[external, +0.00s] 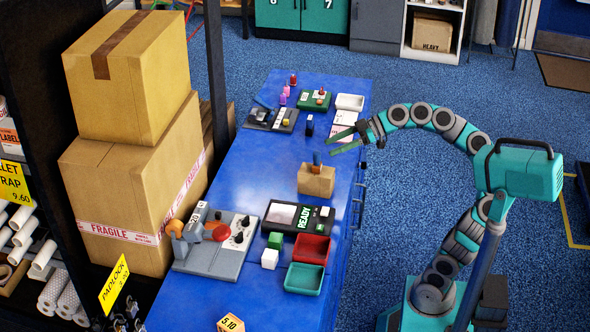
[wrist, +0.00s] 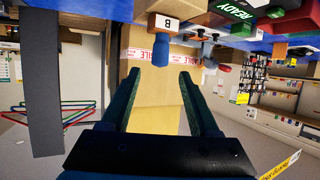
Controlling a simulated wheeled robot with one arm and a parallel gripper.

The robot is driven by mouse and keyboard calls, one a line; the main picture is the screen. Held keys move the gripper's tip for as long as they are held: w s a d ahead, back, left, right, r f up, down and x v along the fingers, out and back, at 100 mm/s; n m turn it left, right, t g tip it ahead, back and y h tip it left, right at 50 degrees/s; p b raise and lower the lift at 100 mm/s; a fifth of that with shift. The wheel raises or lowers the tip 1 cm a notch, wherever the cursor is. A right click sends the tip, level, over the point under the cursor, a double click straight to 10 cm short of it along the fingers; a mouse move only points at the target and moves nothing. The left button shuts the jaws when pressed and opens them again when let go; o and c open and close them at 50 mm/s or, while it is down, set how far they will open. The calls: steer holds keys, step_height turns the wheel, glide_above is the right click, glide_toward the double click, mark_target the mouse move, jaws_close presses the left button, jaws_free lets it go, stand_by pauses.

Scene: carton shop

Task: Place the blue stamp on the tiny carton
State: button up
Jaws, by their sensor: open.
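The tiny carton (external: 314,186) is a small brown box standing on the blue table. A small upright piece with a blue top, which looks like the blue stamp (external: 317,158), stands on it, its lower part brownish. In the wrist view, which is upside down, the blue handle (wrist: 161,53) points down the picture from a brown block (wrist: 165,33) marked B. My gripper (external: 332,143) is open and empty, behind and right of the carton, apart from both. It also shows in the wrist view (wrist: 160,80), with nothing between its fingers.
A black tray with a READY sign (external: 304,218), a red tray (external: 310,250) and a green tray (external: 304,279) stand nearer. A grey machine (external: 213,250) is at the left. A dark blue upright piece (external: 309,125) and several small items stand farther back. The table left of the carton is clear.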

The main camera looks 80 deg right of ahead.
steer(key=shift+v, duration=2.8)
steer(key=shift+a, duration=0.15)
steer(key=s+a+f+g+h+p, duration=0.15)
steer(key=a+f+g, duration=0.25)
steer(key=a+f, duration=0.45)
steer(key=s+a+f+g+p, duration=0.1)
steer(key=s+a+f+g, duration=0.25)
steer(key=a+f, duration=0.5)
steer(key=s+f+m+g+h+p, duration=0.1)
steer(key=s+f+m+g+h, duration=0.2)
steer(key=s+f, duration=1.1)
steer(key=d+f+m+g, duration=0.1)
steer(key=g, duration=0.2)
steer(key=shift+f+h, duration=0.15)
steer(key=shift+h, duration=0.2)
steer(key=shift+g, duration=0.25)
